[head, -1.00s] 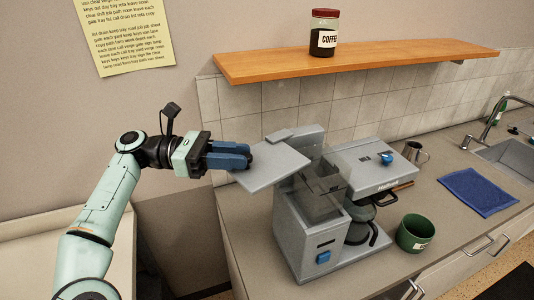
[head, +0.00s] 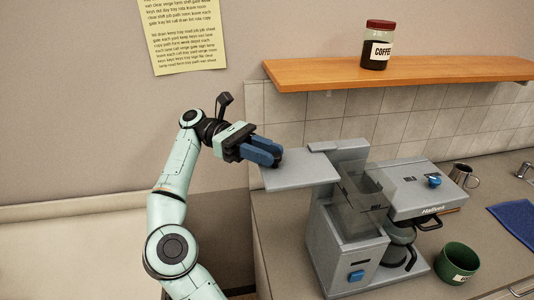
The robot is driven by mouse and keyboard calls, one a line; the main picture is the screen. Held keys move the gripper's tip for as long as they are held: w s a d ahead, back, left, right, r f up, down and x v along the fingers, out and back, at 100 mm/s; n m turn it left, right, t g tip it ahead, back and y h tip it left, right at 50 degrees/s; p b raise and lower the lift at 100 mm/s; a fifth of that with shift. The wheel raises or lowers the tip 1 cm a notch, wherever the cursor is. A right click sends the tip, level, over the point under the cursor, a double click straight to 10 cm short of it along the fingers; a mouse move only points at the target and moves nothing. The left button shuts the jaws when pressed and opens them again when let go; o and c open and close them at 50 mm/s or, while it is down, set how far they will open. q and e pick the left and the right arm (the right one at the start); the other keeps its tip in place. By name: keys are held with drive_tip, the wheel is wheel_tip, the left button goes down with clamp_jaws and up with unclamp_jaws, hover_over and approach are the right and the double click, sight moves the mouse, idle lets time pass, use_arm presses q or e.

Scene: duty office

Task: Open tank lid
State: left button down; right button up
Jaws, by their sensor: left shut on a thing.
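The coffee machine (head: 333,249) stands on the counter, grey, with a clear water tank (head: 364,190) at its left side. The grey tank lid (head: 302,171) is swung up and out to the left of the tank, lying nearly flat, and the tank's top is uncovered. My left gripper (head: 277,153) has its blue fingers at the lid's left edge and is shut on it. The fingertip contact is partly hidden. My right gripper is not in view.
A green mug (head: 457,263) stands right of the machine, with a metal pitcher (head: 463,175) behind it. A blue cloth (head: 517,219) lies at the right. A wooden shelf (head: 420,72) with a coffee jar (head: 377,45) is above.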

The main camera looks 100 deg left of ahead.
use_arm(q)
drive_tip(key=shift+f, duration=0.2)
drive_tip(key=c, duration=0.9)
unclamp_jaws()
drive_tip(key=shift+s+a, duration=0.1)
drive_tip(key=shift+r, duration=0.15)
